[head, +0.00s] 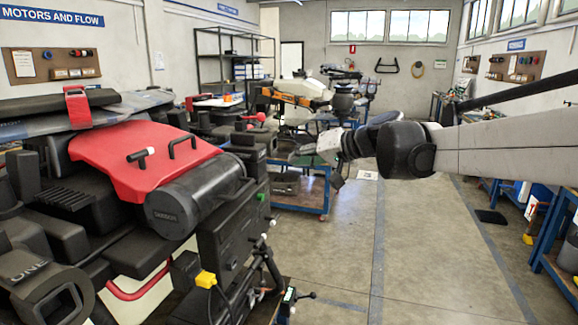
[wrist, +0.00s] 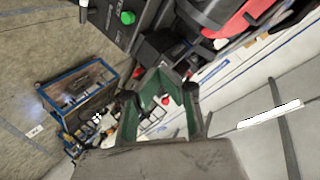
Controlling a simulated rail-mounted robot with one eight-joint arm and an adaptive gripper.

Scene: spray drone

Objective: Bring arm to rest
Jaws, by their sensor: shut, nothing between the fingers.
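My arm (head: 500,148) reaches in from the right edge of the head view, pale link first, then a dark joint (head: 405,150). My gripper (wrist: 160,76) shows in the wrist view with its green-lined fingers closed together at the tips and nothing held. The red-and-black spray drone (head: 150,165) stands at the left, apart from my arm. Part of its red cover also shows at the top of the wrist view (wrist: 235,20).
A blue-framed cart (head: 300,190) stands behind the arm's end and also shows in the wrist view (wrist: 78,88). A blue bench (head: 560,235) is at the right. A yellow connector (head: 206,279) sits by the drone. The floor (head: 430,250) in the middle is clear.

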